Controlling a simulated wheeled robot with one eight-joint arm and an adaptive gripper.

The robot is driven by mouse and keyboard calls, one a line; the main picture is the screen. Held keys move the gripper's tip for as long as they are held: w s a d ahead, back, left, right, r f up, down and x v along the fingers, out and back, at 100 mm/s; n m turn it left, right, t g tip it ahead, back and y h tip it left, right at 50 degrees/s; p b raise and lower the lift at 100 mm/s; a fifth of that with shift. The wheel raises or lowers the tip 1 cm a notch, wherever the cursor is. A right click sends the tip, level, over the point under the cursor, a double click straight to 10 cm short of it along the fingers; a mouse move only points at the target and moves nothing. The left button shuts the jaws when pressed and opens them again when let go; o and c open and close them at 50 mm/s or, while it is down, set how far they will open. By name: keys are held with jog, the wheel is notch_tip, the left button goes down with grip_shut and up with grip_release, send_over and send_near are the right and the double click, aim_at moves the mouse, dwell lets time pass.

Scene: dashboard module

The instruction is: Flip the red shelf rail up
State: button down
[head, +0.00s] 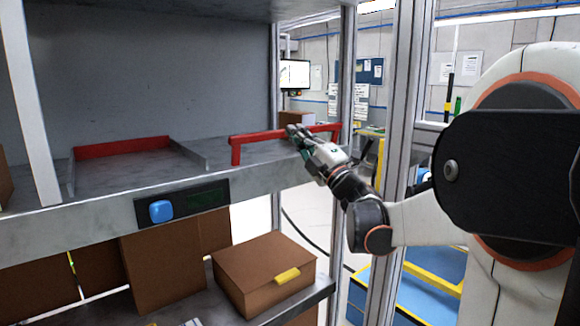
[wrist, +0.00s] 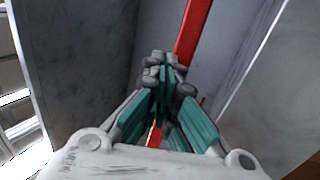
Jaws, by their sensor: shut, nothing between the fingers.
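The red shelf rail (head: 262,135) stands along the front edge of the right part of the upper shelf. Its left leg (head: 236,154) reaches down to the shelf edge, and its bar looks raised above the shelf surface. My gripper (head: 293,131) is shut and empty, with its fingertips at the bar's right half. It covers part of the bar there. In the wrist view, the red rail (wrist: 193,28) runs from the top down behind the closed fingers (wrist: 165,68). Whether the fingers touch the rail I cannot tell.
A second red piece (head: 123,147) lies at the back left of the upper shelf. A panel with a blue button (head: 161,211) sits on the shelf front. A metal post (head: 402,110) stands close to my arm. Cardboard boxes (head: 262,270) rest on the lower shelf.

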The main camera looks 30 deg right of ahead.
jog(key=shift+w+r, duration=0.3)
jog(key=shift+w, duration=0.3)
jog(key=shift+a, duration=0.1)
dwell(0.5)
